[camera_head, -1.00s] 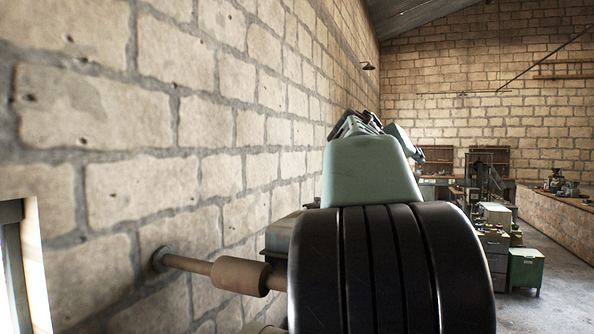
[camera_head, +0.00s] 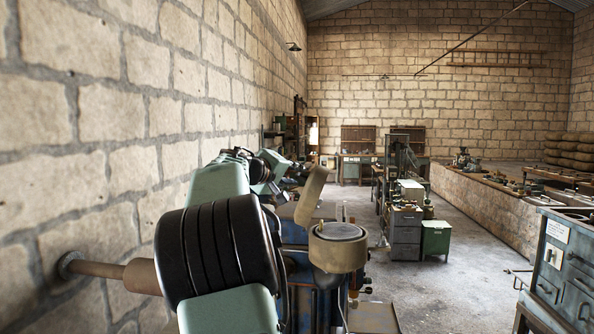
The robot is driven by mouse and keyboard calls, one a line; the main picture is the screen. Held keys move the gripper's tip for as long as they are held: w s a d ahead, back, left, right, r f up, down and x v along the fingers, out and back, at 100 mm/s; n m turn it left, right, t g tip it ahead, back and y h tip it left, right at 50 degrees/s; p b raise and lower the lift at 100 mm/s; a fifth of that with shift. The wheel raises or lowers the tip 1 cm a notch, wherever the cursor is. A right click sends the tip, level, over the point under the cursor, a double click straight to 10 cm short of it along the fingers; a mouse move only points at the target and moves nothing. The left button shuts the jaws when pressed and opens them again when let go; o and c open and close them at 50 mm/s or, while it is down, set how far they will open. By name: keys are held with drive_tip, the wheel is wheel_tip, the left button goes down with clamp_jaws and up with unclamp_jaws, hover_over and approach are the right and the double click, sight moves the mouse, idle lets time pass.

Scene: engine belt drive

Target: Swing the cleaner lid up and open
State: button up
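The cleaner (camera_head: 338,256) is a round tan can right of my arm, below the middle of the head view. Its top shows a darker round face inside a rim. The tan, disc-shaped cleaner lid (camera_head: 311,196) stands steeply up at the can's left edge, tilted a little to the right, so it looks open. My green and black arm fills the lower left. My gripper's fingers cannot be made out, and no contact between them and the lid is visible.
Blue engine parts (camera_head: 296,262) sit beneath and left of the cleaner. A stone wall (camera_head: 100,130) runs close along my arm's left. A green box (camera_head: 436,239) and grey drawers (camera_head: 403,232) stand beyond. A blue-grey cabinet (camera_head: 566,262) is at right. The floor between is clear.

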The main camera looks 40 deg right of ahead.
drive_tip(key=shift+x, duration=0.9)
drive_tip(key=shift+c, duration=0.3)
clamp_jaws()
